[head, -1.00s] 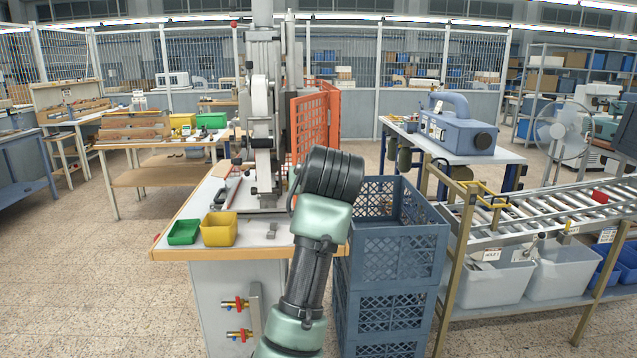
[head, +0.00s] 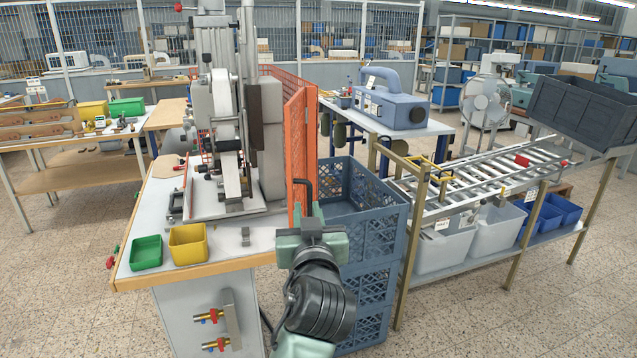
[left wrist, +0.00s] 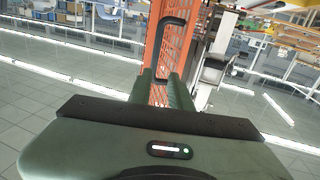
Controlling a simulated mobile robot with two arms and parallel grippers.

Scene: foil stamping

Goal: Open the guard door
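The guard door (head: 297,150) is an orange mesh panel standing upright at the right side of the stamping machine (head: 225,120) on the bench. Its black bar handle (head: 308,188) is on the near side. My left gripper (head: 312,228) is just below and in front of the handle in the head view. In the left wrist view, its two green fingers (left wrist: 162,92) are apart, with orange mesh showing between them. The handle (left wrist: 168,42) rises ahead of the fingertips there; I cannot tell whether they touch it. My right gripper is not in view.
Stacked blue crates (head: 372,232) stand right of the bench, close to my left arm. A green bin (head: 146,252) and a yellow bin (head: 188,245) sit at the bench's front left. A roller conveyor (head: 490,185) is farther right. The floor at left is clear.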

